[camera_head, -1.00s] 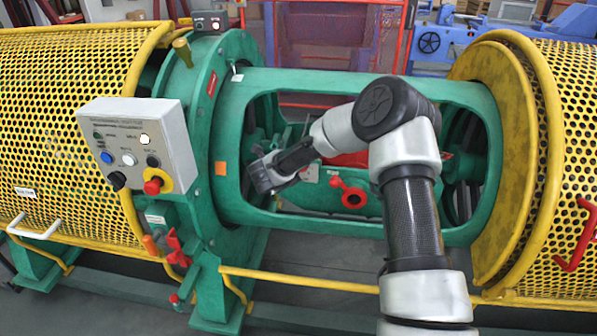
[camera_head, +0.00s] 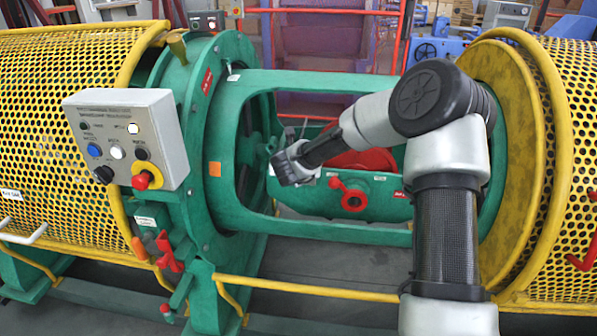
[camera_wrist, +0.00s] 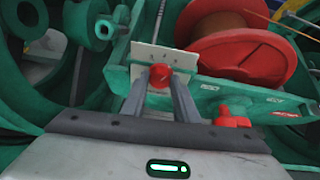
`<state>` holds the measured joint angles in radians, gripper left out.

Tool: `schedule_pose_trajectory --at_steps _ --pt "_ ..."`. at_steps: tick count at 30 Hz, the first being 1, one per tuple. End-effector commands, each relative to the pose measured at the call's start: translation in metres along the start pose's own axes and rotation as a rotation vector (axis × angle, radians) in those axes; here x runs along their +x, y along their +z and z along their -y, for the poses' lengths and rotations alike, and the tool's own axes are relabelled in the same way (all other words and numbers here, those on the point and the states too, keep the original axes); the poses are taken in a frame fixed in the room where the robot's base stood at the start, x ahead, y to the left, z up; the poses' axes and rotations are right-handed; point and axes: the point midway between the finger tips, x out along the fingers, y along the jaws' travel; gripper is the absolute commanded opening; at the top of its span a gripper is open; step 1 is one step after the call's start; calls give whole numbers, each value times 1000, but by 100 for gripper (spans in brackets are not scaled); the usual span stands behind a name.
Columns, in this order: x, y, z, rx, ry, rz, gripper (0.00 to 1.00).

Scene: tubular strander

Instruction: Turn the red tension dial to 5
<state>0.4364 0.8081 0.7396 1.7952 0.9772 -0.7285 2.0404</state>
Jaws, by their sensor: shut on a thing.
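The red tension dial (camera_wrist: 160,77) is a small red knob in front of a white plate (camera_wrist: 148,56) in the wrist view. My gripper (camera_wrist: 160,84) has its two fingers on either side of the dial and is shut on it. The plate's marks are too small to read, so I cannot tell the dial's setting. In the head view my gripper (camera_head: 285,168) is inside the green frame opening and hides the dial.
A red handle with a ring (camera_head: 353,200) sits right of my gripper, also in the wrist view (camera_wrist: 232,119). A red-flanged spool (camera_wrist: 240,45) lies behind. The green frame (camera_head: 350,88) surrounds the opening. A control box (camera_head: 125,135) stands left.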

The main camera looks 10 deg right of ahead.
Motion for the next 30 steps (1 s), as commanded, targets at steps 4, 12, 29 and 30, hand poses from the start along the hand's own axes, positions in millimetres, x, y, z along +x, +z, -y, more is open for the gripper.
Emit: schedule_pose_trajectory --at_steps 4,12,29,30 --pt "0 4 0 29 10 8 4" --pt "-1 4 0 41 14 9 4" --pt "0 2 0 40 13 5 46" --pt "0 2 0 40 13 5 46"
